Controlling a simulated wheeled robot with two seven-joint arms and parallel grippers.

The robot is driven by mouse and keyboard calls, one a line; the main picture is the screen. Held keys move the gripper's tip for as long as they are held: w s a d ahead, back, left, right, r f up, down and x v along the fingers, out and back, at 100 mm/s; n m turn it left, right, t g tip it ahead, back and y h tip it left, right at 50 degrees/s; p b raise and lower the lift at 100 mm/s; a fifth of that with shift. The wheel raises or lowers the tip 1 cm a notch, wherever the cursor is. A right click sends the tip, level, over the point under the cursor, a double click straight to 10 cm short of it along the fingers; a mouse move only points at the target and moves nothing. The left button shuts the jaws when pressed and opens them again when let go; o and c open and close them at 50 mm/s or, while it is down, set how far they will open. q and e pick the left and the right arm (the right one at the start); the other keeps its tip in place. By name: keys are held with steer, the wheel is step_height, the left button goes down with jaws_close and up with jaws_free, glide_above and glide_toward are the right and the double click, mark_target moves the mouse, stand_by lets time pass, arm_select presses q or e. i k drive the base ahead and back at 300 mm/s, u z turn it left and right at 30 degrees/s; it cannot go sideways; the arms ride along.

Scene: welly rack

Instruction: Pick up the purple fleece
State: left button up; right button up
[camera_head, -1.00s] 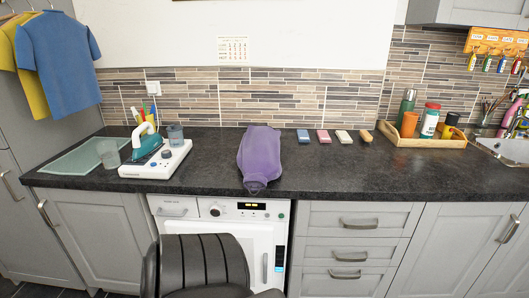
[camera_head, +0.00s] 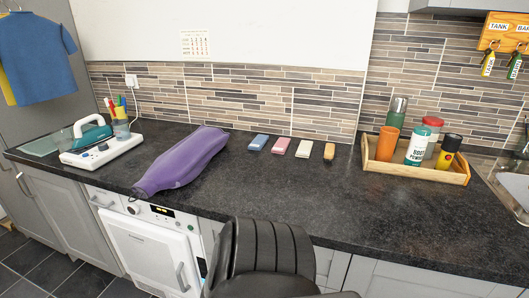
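The purple fleece (camera_head: 184,161) is a bottle-shaped soft cover. It lies flat on the dark worktop, above the white appliance with the display. Its narrow neck points down-left to the worktop's front edge, and its broad end points up-right to the tiled wall. All of its upper side is visible and nothing touches it from above. Neither of my grippers shows in the head view.
A wooden tray (camera_head: 414,172) holds bottles and cups farther right.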

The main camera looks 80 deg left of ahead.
mark_target(177, 167)
steer(key=i, duration=1.4)
steer(key=u, duration=3.3)
steer(key=i, duration=0.5)
steer(key=u, duration=0.1)
